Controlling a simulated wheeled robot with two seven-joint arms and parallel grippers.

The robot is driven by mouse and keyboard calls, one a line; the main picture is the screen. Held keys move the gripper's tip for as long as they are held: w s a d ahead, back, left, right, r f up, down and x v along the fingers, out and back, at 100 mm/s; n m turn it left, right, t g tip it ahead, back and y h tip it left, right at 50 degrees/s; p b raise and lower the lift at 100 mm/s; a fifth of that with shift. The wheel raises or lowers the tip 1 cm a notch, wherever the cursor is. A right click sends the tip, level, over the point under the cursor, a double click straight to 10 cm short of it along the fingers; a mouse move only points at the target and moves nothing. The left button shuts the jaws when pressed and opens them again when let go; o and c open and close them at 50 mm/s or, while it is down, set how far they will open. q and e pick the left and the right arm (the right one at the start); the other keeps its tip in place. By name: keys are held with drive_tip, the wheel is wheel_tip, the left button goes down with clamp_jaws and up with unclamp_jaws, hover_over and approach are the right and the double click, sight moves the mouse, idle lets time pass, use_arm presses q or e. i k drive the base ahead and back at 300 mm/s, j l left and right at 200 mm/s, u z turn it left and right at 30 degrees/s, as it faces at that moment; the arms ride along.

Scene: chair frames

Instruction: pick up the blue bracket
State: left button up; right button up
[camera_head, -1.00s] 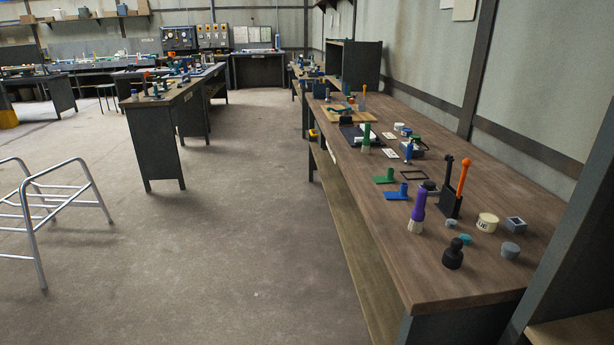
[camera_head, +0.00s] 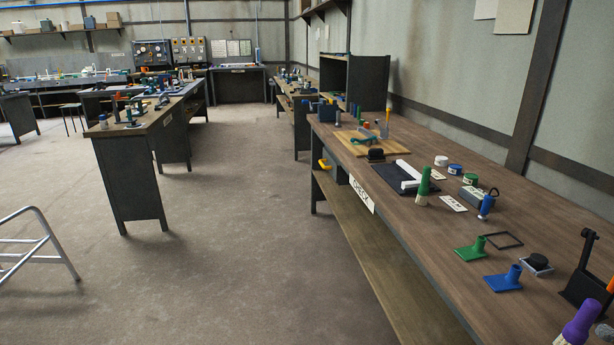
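The blue bracket (camera_head: 504,281) lies on the wooden workbench (camera_head: 440,220) at the right, near its front edge. It has a flat square plate with a short upright tube at its back right corner. A green bracket (camera_head: 470,250) of like shape lies just behind it, apart from it. Neither of my grippers shows in the head view.
A purple-handled brush (camera_head: 578,324), a black holder (camera_head: 583,272), a small grey tray with a black piece (camera_head: 537,264) and a black square frame (camera_head: 502,240) stand around the bracket. A metal frame (camera_head: 36,245) stands at the left. The floor (camera_head: 230,240) between is clear.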

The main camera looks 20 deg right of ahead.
sight(508, 281)
drive_tip(key=i+z, duration=0.3)
drive_tip(key=i, duration=0.2)
drive_tip(key=i+z, duration=0.3)
drive_tip(key=i, duration=0.25)
drive_tip(key=i+j+z, duration=0.25)
drive_tip(key=i, duration=0.25)
